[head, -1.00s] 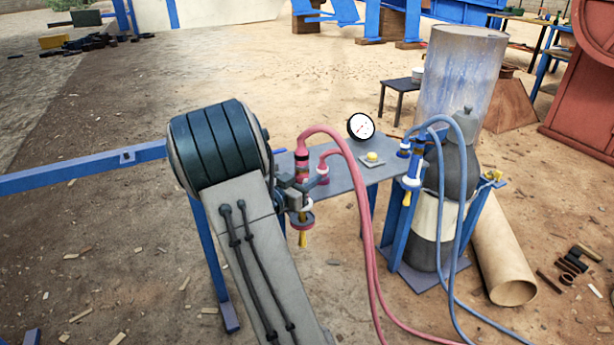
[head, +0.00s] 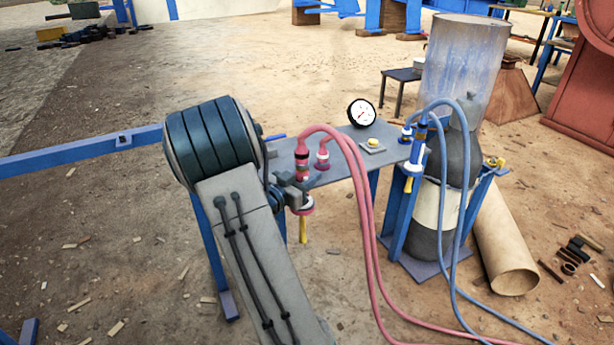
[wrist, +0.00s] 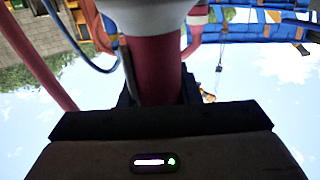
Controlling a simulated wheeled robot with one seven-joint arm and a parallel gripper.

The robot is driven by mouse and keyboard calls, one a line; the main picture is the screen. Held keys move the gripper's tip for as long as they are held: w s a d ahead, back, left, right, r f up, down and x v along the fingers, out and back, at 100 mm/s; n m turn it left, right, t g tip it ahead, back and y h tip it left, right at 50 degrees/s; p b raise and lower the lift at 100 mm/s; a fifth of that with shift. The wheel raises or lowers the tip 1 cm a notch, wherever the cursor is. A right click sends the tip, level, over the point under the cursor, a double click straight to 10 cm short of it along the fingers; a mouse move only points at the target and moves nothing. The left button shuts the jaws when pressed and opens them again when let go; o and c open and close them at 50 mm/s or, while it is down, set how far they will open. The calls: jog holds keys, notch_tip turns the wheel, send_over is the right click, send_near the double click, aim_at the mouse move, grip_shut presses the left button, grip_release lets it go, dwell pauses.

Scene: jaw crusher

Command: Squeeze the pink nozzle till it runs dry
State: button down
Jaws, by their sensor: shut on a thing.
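The pink nozzle (head: 302,165) hangs upright at the near left edge of the grey table, with a pink hose curving from its top, a pink and white collar and a yellow tip below. My gripper (head: 292,190) is shut around its body; my arm partly hides the grip in the head view. In the wrist view the pink nozzle's body (wrist: 155,75) stands between the dark fingers of my gripper (wrist: 157,92), with a pale collar above it. No liquid can be made out at the tip.
The grey table (head: 345,150) holds a short pink fitting (head: 323,155), a round gauge (head: 361,112) and a yellow button (head: 373,142). A blue nozzle (head: 416,150) stands at its right by a dark tank (head: 455,160). A blue rail (head: 80,152) runs left. Pink and blue hoses trail front right.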

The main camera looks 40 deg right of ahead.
jog(key=c, duration=1)
grip_release()
jog(key=s+a+p, duration=0.2)
jog(key=a+p, duration=0.1)
jog(key=a, duration=1)
jog(key=shift+a, duration=0.35)
jog(key=shift+s, duration=0.1)
